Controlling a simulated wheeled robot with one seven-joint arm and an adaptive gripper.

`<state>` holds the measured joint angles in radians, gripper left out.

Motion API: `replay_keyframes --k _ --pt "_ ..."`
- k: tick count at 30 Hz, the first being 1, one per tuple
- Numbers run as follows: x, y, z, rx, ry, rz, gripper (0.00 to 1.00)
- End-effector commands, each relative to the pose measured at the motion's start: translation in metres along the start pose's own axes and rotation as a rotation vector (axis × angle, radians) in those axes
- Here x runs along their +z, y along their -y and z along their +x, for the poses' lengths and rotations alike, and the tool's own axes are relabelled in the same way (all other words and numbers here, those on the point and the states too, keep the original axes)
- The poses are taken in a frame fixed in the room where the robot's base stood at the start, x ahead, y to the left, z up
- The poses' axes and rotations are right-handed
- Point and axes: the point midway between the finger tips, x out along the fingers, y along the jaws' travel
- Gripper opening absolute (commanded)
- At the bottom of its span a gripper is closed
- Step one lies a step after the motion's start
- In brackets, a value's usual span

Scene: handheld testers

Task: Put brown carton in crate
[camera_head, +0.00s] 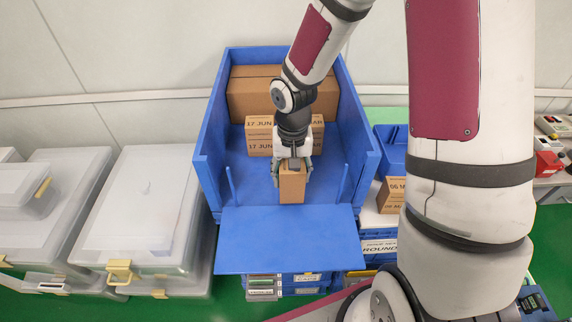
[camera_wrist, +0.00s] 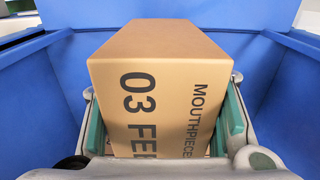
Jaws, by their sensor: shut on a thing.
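My gripper (camera_head: 291,168) is shut on a small brown carton (camera_head: 292,188), one finger on each side. In the wrist view the carton (camera_wrist: 160,90) fills the middle and reads "MOUTHPIECE" and "03 FEB". The blue crate (camera_head: 214,125) has tall side walls, and its front flap (camera_head: 290,240) is folded down. The carton is over the front part of the crate's inside, just behind the flap. Whether it touches the crate floor I cannot tell. In the wrist view blue crate walls (camera_wrist: 275,70) rise around it.
Inside the crate, a large carton (camera_head: 250,95) stands at the back, with smaller dated cartons (camera_head: 259,135) before it. Clear lidded boxes (camera_head: 145,200) are at left. A blue bin (camera_head: 390,150) and another carton (camera_head: 391,195) are at right. The crate floor left of my gripper is clear.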

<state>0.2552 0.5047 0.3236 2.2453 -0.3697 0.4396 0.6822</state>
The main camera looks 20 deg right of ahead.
Motion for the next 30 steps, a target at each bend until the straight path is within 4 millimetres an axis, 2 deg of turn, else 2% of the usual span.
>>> replay_keyframes --k 3,6,14,21,30 --pt "-0.026 0.005 0.003 -0.002 0.000 0.001 0.19" --pt "-0.042 0.008 0.004 -0.001 0.000 0.001 0.19" --pt "-0.063 0.012 0.006 -0.001 0.000 0.001 0.19" --pt "-0.060 0.012 0.037 -0.001 0.000 0.000 0.19" --pt "-0.061 0.012 0.041 -0.001 -0.002 0.001 0.19"
